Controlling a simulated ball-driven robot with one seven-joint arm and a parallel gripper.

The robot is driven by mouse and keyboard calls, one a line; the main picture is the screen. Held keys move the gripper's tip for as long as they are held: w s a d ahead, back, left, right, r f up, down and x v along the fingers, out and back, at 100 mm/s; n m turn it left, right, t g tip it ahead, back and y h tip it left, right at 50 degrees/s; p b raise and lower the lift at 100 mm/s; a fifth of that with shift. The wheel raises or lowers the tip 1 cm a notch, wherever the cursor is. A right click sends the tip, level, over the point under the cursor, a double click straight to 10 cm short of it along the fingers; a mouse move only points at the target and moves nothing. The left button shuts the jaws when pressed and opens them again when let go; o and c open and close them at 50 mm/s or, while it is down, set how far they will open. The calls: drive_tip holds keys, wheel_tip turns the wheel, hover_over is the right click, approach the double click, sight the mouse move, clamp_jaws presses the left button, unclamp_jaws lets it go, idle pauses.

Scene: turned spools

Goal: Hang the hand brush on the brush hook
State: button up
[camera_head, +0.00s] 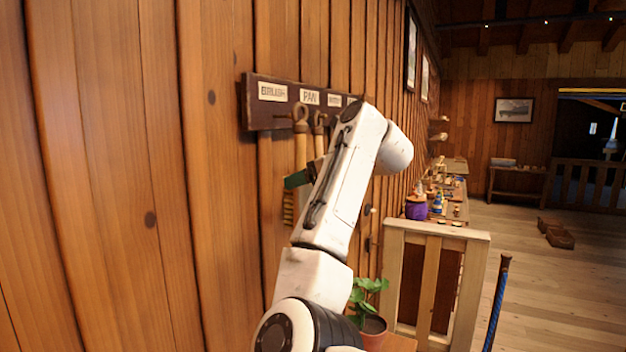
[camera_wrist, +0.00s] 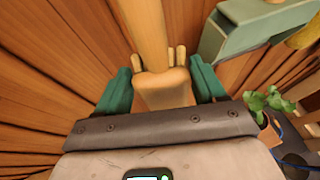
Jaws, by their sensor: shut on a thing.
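The hand brush has a pale wooden handle (camera_head: 301,145) with a ring-like top, upright close to the wall rack in the head view. In the wrist view its wooden body (camera_wrist: 152,45) runs between my gripper's teal fingers (camera_wrist: 160,88). My gripper is shut on it. In the head view one green finger (camera_head: 297,180) shows beside my arm, and tan bristles (camera_head: 288,208) show below it. The dark rack board (camera_head: 262,116) carries the labels; the first is hard to read and the second reads PAN. The handle's top is by the board's lower edge; I cannot tell whether it is on a hook.
A second wooden handle (camera_head: 319,130) hangs just right of the brush. A grey-green pan-like thing (camera_wrist: 240,30) is close at upper right in the wrist view. A potted plant (camera_head: 370,325) and a wooden gate-like frame (camera_head: 435,280) stand below right of my arm.

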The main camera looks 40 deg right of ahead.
drive_tip(key=shift+w+a, duration=0.35)
drive_tip(key=shift+w, duration=0.5)
drive_tip(key=shift+w+a, duration=0.15)
drive_tip(key=shift+w, duration=0.3)
drive_tip(key=c, duration=0.4)
drive_tip(key=shift+w+a, duration=0.1)
drive_tip(key=shift+w, duration=0.1)
drive_tip(key=shift+w+a+f, duration=0.2)
drive_tip(key=shift+w+f, duration=0.3)
drive_tip(key=shift+w, duration=0.1)
drive_tip(key=o, duration=1.3)
drive_tip(key=shift+f, duration=0.1)
drive_tip(key=shift+o, duration=0.2)
drive_tip(key=shift+s, duration=0.1)
